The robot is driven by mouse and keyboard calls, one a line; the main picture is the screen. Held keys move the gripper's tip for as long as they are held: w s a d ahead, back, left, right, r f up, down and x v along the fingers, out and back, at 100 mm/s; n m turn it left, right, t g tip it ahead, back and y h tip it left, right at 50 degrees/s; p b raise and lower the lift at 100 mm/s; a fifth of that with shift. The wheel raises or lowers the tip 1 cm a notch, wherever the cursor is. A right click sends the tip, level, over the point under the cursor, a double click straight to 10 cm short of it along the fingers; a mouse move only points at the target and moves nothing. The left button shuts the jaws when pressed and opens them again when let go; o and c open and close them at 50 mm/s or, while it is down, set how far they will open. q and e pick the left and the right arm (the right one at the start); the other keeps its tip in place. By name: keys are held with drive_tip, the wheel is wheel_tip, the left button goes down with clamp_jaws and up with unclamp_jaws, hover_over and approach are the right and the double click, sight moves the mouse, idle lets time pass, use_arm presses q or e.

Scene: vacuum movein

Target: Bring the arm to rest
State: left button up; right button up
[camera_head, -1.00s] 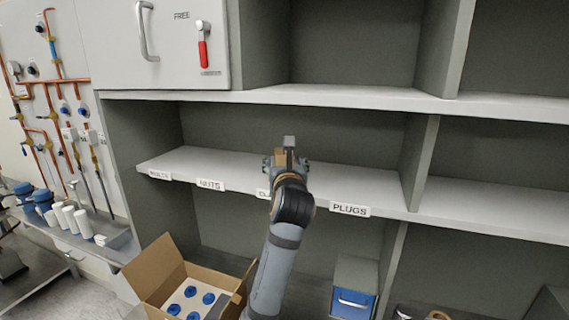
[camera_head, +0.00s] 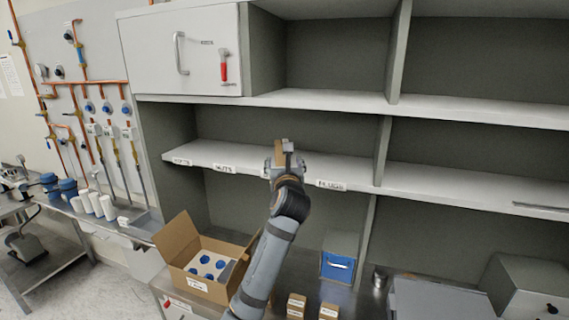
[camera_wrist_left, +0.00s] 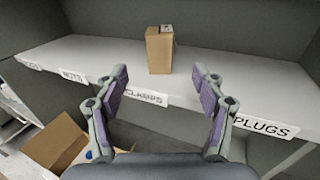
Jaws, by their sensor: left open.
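My left arm reaches up from the bottom of the head view. Its gripper (camera_head: 280,162) is in front of the labelled shelf (camera_head: 340,167). In the left wrist view the gripper (camera_wrist_left: 160,88) is open, with its fingers wide apart and nothing between them. A small brown box (camera_wrist_left: 159,50) stands upright on the shelf behind the CLAMPS label (camera_wrist_left: 146,97), beyond the fingertips and apart from them. In the head view the box (camera_head: 279,152) is mostly hidden behind the gripper. My right gripper is not in view.
An open carton (camera_head: 180,240) with blue-topped items stands below on the left. A blue-fronted bin (camera_head: 337,266) and small boxes (camera_head: 297,304) sit on the lower counter. A closed cabinet (camera_head: 185,55) with a red handle is above. The shelf beside the box is clear.

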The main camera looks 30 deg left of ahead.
use_arm(q)
drive_tip(key=s+d+f+n+g+h, duration=0.2)
drive_tip(key=s+f+n, duration=0.25)
drive_tip(key=f, duration=0.65)
drive_tip(key=s+d+f+n+g+h, duration=0.2)
drive_tip(key=s+d+f+n+h, duration=0.3)
drive_tip(key=f, duration=0.6)
drive_tip(key=s+d+f+n+g+h, duration=0.1)
drive_tip(key=s+d+f+n+g, duration=0.2)
drive_tip(key=s+f+n, duration=0.7)
drive_tip(key=s+d+f+n+g+h, duration=0.2)
drive_tip(key=s+d+f+n+g, duration=0.2)
drive_tip(key=s+f+n, duration=0.55)
drive_tip(key=s+a+f+g+b, duration=0.1)
drive_tip(key=s+f+b, duration=0.2)
drive_tip(key=f, duration=1.1)
drive_tip(key=s+a+f+b, duration=0.2)
drive_tip(key=f, duration=1.1)
drive_tip(key=s+a+f+g+b, duration=0.1)
drive_tip(key=s+f+b, duration=0.3)
drive_tip(key=s+f, duration=1.5)
wheel_tip(320, 180, down, 3)
drive_tip(key=shift+s+f+m+b, duration=0.15)
drive_tip(key=shift+s+m+b, duration=0.1)
drive_tip(key=shift+m+b, duration=0.1)
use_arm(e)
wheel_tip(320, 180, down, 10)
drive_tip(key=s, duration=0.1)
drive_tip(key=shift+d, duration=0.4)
